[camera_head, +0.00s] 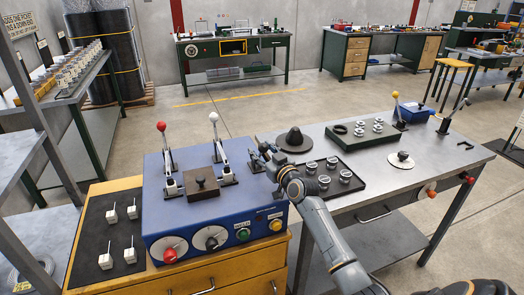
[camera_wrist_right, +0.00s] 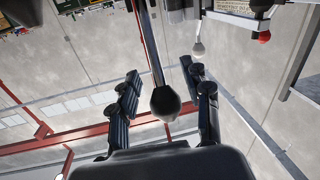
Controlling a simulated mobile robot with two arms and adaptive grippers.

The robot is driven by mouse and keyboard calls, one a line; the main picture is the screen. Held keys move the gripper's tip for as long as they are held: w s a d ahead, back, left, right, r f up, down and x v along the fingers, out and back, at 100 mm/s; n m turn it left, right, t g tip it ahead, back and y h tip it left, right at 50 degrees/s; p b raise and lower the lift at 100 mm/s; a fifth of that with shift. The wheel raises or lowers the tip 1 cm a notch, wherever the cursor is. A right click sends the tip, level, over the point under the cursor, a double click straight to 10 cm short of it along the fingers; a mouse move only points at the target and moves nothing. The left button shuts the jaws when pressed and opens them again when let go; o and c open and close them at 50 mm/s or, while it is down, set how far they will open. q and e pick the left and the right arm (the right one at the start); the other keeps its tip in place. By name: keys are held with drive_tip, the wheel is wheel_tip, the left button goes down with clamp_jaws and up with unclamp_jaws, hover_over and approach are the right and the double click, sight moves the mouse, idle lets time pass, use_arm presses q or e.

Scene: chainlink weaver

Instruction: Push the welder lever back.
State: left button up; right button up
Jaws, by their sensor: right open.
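The blue welder box (camera_head: 215,222) stands on a yellow cabinet at the lower left. Its red-knobbed lever (camera_head: 161,127) and white-knobbed lever (camera_head: 213,117) stand upright on top. My right gripper (camera_head: 264,152) is at the box's right rear corner, right of the white-knobbed lever. In the right wrist view its fingers (camera_wrist_right: 164,85) are open, with a dark knob (camera_wrist_right: 165,103) on a metal rod showing between them; contact cannot be told. The white knob (camera_wrist_right: 198,48) and red knob (camera_wrist_right: 265,36) show farther right there. My left gripper is out of view.
A dark mat (camera_head: 98,250) with several small white blocks lies left of the box. The grey bench (camera_head: 440,165) at right holds a black cone (camera_head: 294,139), a dark tray (camera_head: 334,192) with round parts and a yellow-knobbed lever (camera_head: 396,97). Open floor lies behind.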

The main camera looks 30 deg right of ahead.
drive_tip(key=shift+c, duration=0.2)
clamp_jaws()
drive_tip(key=shift+r, duration=0.2)
